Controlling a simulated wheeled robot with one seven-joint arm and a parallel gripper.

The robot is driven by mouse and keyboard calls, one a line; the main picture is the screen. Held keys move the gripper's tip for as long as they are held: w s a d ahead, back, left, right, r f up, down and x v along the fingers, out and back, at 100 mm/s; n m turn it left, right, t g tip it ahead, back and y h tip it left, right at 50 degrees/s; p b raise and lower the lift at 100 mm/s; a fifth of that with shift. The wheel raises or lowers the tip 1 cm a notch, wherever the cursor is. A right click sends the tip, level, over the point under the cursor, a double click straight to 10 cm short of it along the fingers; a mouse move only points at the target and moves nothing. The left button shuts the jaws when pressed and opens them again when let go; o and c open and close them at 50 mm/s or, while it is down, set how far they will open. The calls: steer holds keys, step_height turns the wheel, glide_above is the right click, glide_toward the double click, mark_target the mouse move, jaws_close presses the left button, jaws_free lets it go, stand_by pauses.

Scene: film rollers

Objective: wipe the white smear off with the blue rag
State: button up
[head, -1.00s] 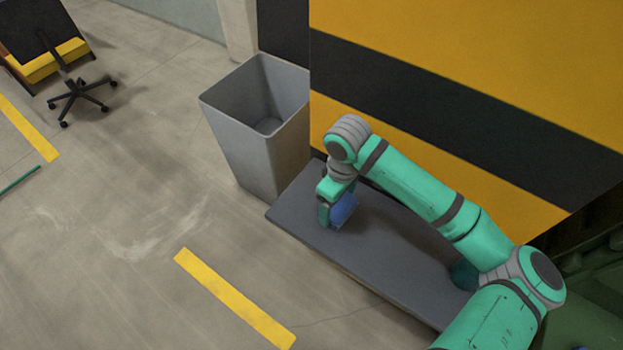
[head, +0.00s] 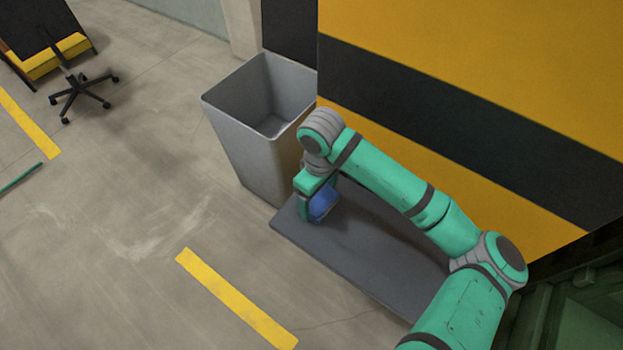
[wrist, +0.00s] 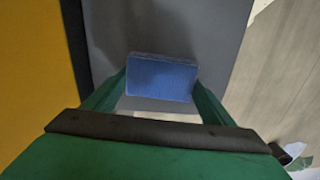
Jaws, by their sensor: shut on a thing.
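The blue rag (head: 324,201) is a small blue block-like pad in my gripper (head: 314,203), over the left end of the dark grey board (head: 376,258). In the wrist view the rag (wrist: 162,78) sits between the two green fingers of my gripper (wrist: 160,86), which are shut on its sides. The rag is on or just above the board; I cannot tell which. I make out no white smear on the bare part of the board. A pale strip shows between the fingers below the rag; I cannot tell what it is. My arm hides part of the board.
A grey open bin (head: 240,140) stands just beyond the board's left end, close to my gripper. A yellow-and-black striped wall (head: 460,90) runs along the board's back.

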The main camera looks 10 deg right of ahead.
steer(key=shift+w+a+r, duration=0.15)
steer(key=shift+w, duration=0.1)
steer(key=r, duration=0.3)
steer(key=shift+s+d+r, duration=0.15)
steer(key=shift+d, duration=0.05)
steer(key=shift+a+r, duration=0.15)
steer(key=shift+r, duration=0.45)
steer(key=shift+a+r, duration=0.15)
steer(key=shift+r, duration=0.4)
steer(key=shift+d+r, duration=0.15)
steer(key=shift+r, duration=1)
